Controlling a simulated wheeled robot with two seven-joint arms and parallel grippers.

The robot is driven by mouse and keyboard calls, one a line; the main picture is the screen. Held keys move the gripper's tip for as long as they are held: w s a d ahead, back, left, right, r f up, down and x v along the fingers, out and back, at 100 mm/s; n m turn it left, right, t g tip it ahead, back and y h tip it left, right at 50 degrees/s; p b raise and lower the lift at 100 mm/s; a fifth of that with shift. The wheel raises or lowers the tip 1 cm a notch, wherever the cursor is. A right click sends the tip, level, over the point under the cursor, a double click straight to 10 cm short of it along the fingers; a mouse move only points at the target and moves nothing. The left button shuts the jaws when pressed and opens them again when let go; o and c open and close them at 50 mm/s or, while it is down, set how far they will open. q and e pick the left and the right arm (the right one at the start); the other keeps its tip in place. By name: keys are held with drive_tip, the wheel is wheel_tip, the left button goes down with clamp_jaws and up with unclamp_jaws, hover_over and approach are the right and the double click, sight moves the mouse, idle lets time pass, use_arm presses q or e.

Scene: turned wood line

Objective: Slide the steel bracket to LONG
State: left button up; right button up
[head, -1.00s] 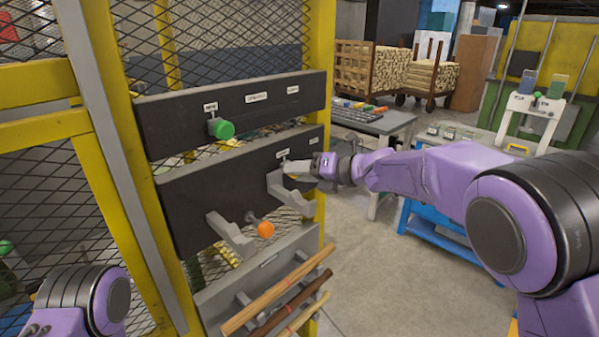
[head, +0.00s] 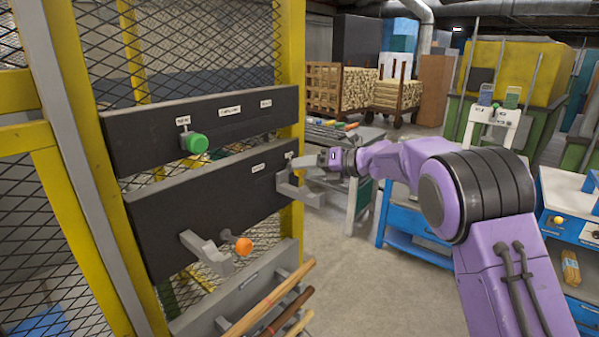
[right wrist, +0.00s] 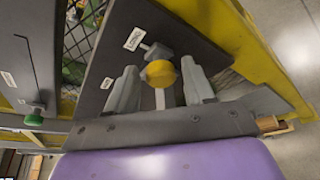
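The grey steel bracket (head: 292,188) is at the right end of the middle dark panel (head: 205,212), below a small white label (head: 288,155). In the right wrist view, a yellow knob (right wrist: 160,74) on a grey fitting is beside a label (right wrist: 133,38) that seems to read LONG. My right gripper (head: 313,163) is at this bracket. Its two fingers (right wrist: 161,86) are apart, one on each side of the knob, and I see no clear grip. Whether they touch it is hard to tell. My left gripper is out of view.
A second grey bracket (head: 207,251) and an orange knob (head: 243,246) are at the panel's lower left. A green knob (head: 195,143) is on the upper panel. Wooden rods (head: 270,300) lie below. A yellow post (head: 290,90) stands behind; open floor is to the right.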

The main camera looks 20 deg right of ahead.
drive_tip(key=shift+d+f, duration=0.1)
drive_tip(key=shift+f, duration=0.1)
drive_tip(key=b+v, duration=0.4)
drive_tip(key=v, duration=0.6)
drive_tip(key=shift+d, duration=0.2)
drive_tip(key=shift+s+r, duration=0.1)
